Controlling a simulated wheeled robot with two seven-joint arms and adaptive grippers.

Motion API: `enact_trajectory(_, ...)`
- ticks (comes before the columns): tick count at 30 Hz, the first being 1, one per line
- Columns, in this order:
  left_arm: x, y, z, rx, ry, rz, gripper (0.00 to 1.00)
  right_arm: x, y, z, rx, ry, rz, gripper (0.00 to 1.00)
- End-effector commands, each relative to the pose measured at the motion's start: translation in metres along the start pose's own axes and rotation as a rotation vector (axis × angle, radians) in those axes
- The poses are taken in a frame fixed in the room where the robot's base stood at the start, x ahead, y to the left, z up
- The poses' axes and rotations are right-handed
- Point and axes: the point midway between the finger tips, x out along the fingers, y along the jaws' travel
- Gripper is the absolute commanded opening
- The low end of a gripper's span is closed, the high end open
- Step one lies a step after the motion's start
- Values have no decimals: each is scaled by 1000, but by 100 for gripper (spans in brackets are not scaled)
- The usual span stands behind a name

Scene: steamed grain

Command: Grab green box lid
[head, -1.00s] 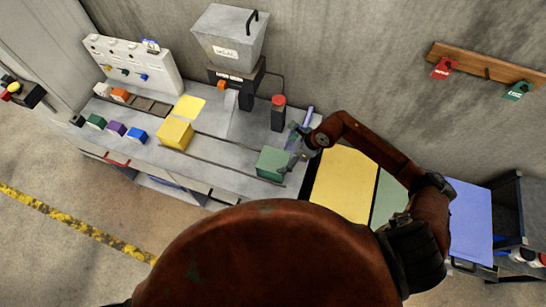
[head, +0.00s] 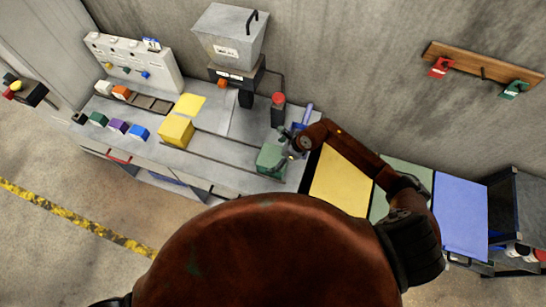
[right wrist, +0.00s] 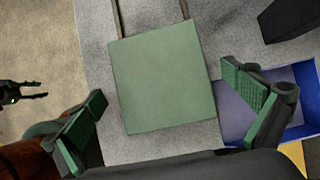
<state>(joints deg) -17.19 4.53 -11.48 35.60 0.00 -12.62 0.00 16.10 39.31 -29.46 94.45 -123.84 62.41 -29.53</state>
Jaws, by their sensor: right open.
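The green box (head: 269,161) stands at the right end of the grey bench. Its flat green lid (right wrist: 164,75) fills the middle of the right wrist view, seen from above. My right gripper (head: 285,147) is at the box in the head view.
A yellow box (head: 175,131) stands farther left on the bench. A dark post with a red top (head: 277,103) stands behind the green box. A blue tray (right wrist: 300,100) lies right of the lid. Yellow, green and blue panels (head: 340,180) lie to the right.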

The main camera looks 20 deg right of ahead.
Motion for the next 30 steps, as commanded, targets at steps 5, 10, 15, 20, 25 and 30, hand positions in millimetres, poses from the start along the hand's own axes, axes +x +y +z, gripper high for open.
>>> enact_trajectory(5,3,0,0,0,0,0,40,2,0,-1,0,0,0,100)
enact_trajectory(10,5,0,0,0,0,0,40,3,0,-2,0,0,0,100)
enact_trajectory(15,6,0,1,0,0,-1,40,4,0,-2,1,0,0,100)
enact_trajectory(20,6,-1,1,0,0,-1,40,4,0,-2,1,-1,0,100)
enact_trajectory(25,6,-1,1,0,-1,-1,40,4,0,-2,0,0,0,92)
enact_trajectory(30,6,-1,1,0,-1,-1,40,4,0,-2,0,0,0,80)
